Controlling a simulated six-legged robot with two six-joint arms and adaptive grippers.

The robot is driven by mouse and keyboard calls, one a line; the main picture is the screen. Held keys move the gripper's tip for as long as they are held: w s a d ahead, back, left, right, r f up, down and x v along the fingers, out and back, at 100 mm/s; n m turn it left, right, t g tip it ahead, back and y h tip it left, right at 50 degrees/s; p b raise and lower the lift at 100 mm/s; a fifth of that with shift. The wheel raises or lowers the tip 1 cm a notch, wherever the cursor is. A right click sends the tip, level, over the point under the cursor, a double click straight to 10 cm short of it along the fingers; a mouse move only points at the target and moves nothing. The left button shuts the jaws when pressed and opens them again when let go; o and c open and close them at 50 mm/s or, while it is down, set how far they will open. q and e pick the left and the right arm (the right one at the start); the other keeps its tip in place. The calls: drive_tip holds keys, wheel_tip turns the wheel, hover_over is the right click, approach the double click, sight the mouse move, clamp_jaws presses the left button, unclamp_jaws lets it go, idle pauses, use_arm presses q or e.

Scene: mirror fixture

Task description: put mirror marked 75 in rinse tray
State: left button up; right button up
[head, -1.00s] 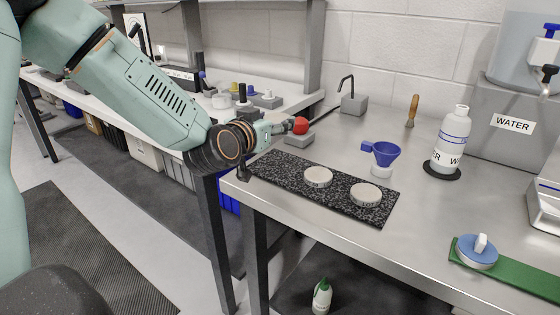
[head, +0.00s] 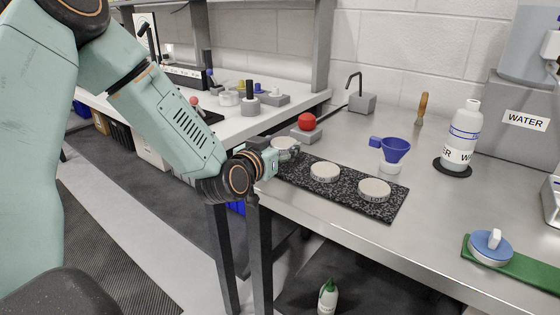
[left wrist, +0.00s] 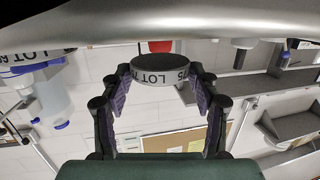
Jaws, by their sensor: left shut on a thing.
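A round pale mirror (head: 287,143) is between the fingers of my left gripper (head: 290,150), at the far left end of a black speckled mat (head: 350,186). In the left wrist view the mirror (left wrist: 158,72) shows dark-faced, with a white rim reading "LOT" and "75". The left gripper (left wrist: 160,90) is shut on its sides. I cannot tell whether the mirror touches the mat. Two more round mirrors lie on the mat, one in the middle (head: 325,172) and one at the right (head: 374,190). I cannot make out a rinse tray for certain. My right gripper is out of view.
A red ball on a grey block (head: 306,123) stands just behind the held mirror. A blue funnel (head: 394,150), a white bottle (head: 461,135) and a blue-topped disc on a green strip (head: 491,247) stand farther right. Bare steel bench lies in front of them.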

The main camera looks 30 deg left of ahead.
sight(280, 164)
use_arm(q)
wheel_tip(280, 164, down, 2)
drive_tip(key=shift+f, duration=0.25)
drive_tip(key=shift+w+f, duration=0.15)
drive_tip(key=shift+f, duration=0.05)
drive_tip(key=shift+r, duration=0.1)
drive_tip(key=shift+s, duration=0.2)
drive_tip(key=shift+f, duration=0.25)
drive_tip(key=o, duration=1)
drive_tip(key=shift+w, duration=0.15)
drive_tip(key=shift+o, duration=1.3)
